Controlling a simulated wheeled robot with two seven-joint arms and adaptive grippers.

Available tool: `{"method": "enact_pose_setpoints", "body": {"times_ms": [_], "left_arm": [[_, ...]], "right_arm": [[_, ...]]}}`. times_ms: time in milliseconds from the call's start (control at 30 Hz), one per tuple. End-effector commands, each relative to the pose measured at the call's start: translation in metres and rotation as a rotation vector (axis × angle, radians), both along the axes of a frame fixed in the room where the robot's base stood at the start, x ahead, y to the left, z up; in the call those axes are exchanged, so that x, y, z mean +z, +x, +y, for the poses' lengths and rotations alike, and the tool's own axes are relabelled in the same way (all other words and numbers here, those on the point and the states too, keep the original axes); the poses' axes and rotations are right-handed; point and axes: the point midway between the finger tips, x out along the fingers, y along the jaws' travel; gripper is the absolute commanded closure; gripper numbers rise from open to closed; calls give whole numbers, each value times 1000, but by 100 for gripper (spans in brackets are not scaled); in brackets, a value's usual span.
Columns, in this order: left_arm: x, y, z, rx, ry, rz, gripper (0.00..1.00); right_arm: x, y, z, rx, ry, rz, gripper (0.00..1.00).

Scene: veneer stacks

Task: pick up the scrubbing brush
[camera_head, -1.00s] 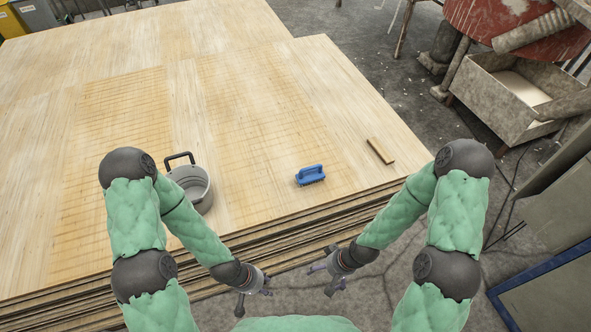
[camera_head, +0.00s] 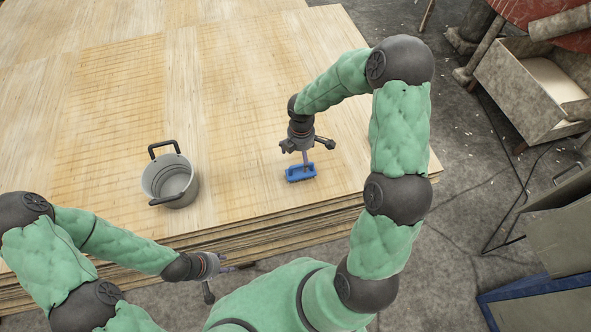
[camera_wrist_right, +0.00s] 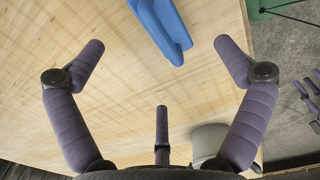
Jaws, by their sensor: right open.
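The blue scrubbing brush (camera_head: 300,174) lies on the veneer stack near its front edge, partly covered by my right gripper in the head view. My right gripper (camera_head: 306,157) is above the brush, pointing down. In the right wrist view the brush (camera_wrist_right: 163,28) shows at the top, cut off by the frame edge, and between the spread purple fingers of the open, empty gripper (camera_wrist_right: 160,46). My left gripper (camera_head: 222,270) hangs in front of the stack, away from the brush; its finger opening is too small to tell.
A grey pot (camera_head: 170,180) with black handles stands on the stack (camera_head: 232,110), left of the brush. The wood between them is clear. A grey bin (camera_head: 525,90) and a cabinet stand on the floor at the right.

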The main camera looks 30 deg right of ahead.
Motion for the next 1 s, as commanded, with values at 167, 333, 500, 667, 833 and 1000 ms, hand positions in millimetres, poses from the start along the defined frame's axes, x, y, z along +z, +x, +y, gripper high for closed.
{"method": "enact_pose_setpoints", "body": {"times_ms": [167,333,500,667,833,1000], "left_arm": [[-14,0,0,0,0,0,60],[-18,0,0,0,0,0,60],[-26,0,0,0,0,0,60],[-40,0,0,0,0,0,60],[-47,0,0,0,0,0,60],[-45,0,0,0,0,0,60]], "right_arm": [[-32,0,1,-1,2,3,0],[-45,0,0,-3,1,1,0],[-57,2,0,-3,2,1,0],[-80,5,-2,-3,2,1,0],[-96,4,-2,-3,2,1,0],[-94,5,-2,-3,2,0,0]]}}
